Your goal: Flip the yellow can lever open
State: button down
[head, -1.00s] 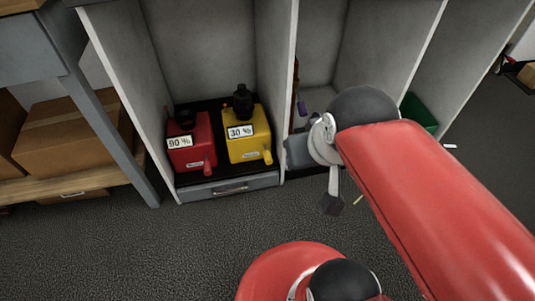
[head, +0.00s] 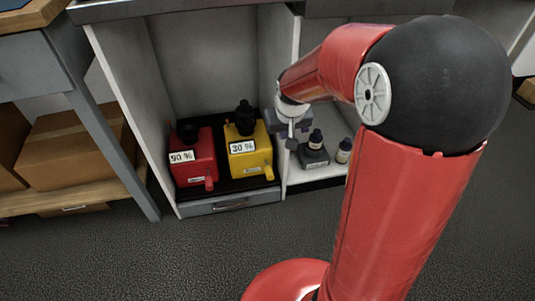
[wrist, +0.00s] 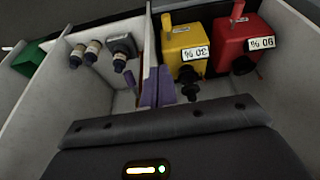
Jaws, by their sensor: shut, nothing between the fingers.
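The yellow can (head: 249,150) stands on a black surface in the left compartment, with a black cap on top and a "30 %" label. Its yellow lever (head: 268,171) is at the front right corner and points downward. The can (wrist: 187,42) appears upside down in the wrist view, its lever (wrist: 166,22) near the top edge. My gripper (head: 290,125) is right of the can, by the divider; its fingertips are hard to make out there. In the wrist view my gripper's purple fingers (wrist: 158,87) are together and empty, apart from the lever.
A red can (head: 192,158) labelled "90 %" stands left of the yellow one. A white divider (head: 278,60) separates the compartments. Small dark bottles (head: 315,138) and a grey holder stand in the right compartment. A drawer (head: 230,203) is below the cans; the front floor is clear.

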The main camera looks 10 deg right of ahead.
jog(key=y, duration=0.1)
send_over(270, 170)
jog(key=s+d, duration=0.2)
jog(key=s, duration=0.2)
notch_tip(270, 170, down, 14)
jog(key=shift+w+a+r+g, duration=0.1)
jog(key=shift+a+g, duration=0.1)
jog(key=shift+g, duration=0.2)
jog(key=x, duration=1.2)
jog(key=shift+s+a+f, duration=0.2)
jog(key=shift+s+f, duration=0.05)
jog(key=shift+f, duration=0.15)
jog(key=shift+a+f, duration=0.1)
jog(key=shift+f, duration=0.45)
